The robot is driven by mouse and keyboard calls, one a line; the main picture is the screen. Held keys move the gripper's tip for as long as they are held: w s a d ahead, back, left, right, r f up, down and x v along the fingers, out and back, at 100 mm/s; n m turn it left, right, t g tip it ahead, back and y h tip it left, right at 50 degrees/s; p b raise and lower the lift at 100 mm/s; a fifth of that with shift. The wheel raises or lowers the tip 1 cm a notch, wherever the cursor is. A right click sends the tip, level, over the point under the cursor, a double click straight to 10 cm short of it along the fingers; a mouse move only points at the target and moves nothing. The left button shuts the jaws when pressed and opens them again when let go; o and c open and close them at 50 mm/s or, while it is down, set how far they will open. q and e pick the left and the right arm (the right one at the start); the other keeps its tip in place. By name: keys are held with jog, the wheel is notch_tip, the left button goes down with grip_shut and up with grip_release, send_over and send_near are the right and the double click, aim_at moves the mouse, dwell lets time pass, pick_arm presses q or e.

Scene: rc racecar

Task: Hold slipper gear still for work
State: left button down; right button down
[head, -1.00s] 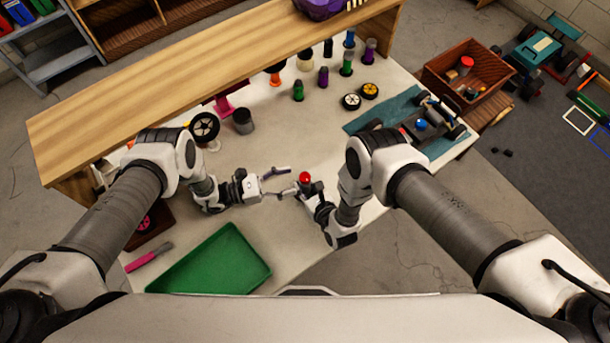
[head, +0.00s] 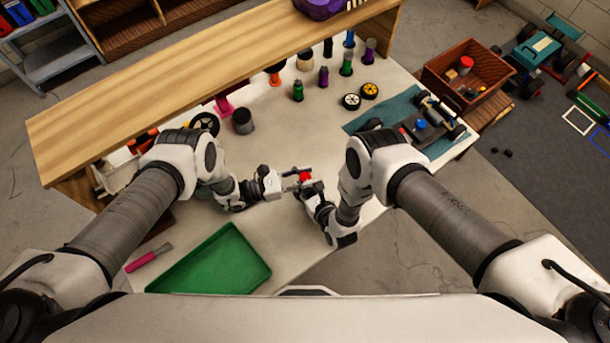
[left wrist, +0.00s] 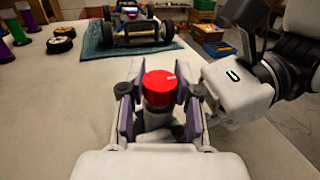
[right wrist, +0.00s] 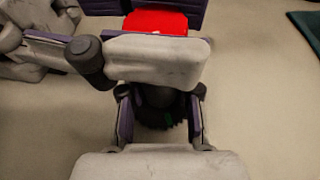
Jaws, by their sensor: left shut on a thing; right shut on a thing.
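The slipper gear piece has a round red top (head: 305,177) and a darker lower part, held up near the table's front edge. My left gripper (head: 299,174) is shut around the red top, with a finger on each side. In the left wrist view the red top (left wrist: 159,86) stands upright between the fingers, with a grey body below it. My right gripper (right wrist: 160,112) is shut on the dark lower part (right wrist: 160,98), below the left fingers. The left fingers hide part of the piece in the right wrist view.
A green tray (head: 210,262) lies at the front left, beside a pink-handled tool (head: 148,258). A car chassis (head: 422,125) rests on a teal mat (head: 383,110) at the right. Wheels and several coloured bottles stand behind. The middle of the table is clear.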

pick_arm(q)
jog(key=n+t+y, duration=0.1)
jog(key=n+t, duration=0.1)
jog(key=t, duration=0.1)
jog(key=c, duration=0.8)
grip_release()
jog(key=v, duration=1.2)
jog(key=shift+s+r, duration=0.1)
jog(key=shift+s, duration=0.05)
